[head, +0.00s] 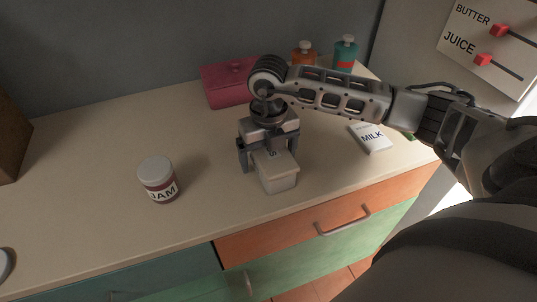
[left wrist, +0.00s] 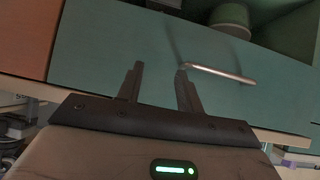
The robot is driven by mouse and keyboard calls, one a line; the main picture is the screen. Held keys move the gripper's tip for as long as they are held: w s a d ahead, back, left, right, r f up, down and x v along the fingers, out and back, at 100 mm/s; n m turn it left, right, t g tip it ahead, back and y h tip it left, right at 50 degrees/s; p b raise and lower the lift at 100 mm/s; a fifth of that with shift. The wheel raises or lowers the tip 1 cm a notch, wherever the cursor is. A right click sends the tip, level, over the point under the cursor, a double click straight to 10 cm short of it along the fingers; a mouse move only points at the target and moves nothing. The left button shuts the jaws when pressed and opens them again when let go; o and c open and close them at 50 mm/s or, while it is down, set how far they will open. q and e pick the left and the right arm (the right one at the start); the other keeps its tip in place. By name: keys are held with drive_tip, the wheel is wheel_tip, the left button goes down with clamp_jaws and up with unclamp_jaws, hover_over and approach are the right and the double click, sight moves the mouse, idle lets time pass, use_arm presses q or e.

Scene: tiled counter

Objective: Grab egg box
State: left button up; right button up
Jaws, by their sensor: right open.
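A pale cream box (head: 278,180) stands on the counter near its front edge. A letter "S" shows on its top, and my right gripper hides the rest of any label. My right gripper (head: 268,158) points down over the back part of the box, open, with one finger at the box's left side and the other at its right. I cannot tell whether the fingers touch it. My left gripper (left wrist: 158,72) is open and empty in the left wrist view, in front of a teal drawer front.
A jam jar (head: 158,180) stands left of the box. A milk carton (head: 371,137) lies to the right. A pink box (head: 228,84) and two bottles, orange (head: 303,52) and teal (head: 345,53), stand at the back. A drawer handle (left wrist: 222,74) is close to my left gripper.

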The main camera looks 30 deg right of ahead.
drive_tip(key=c, duration=1.4)
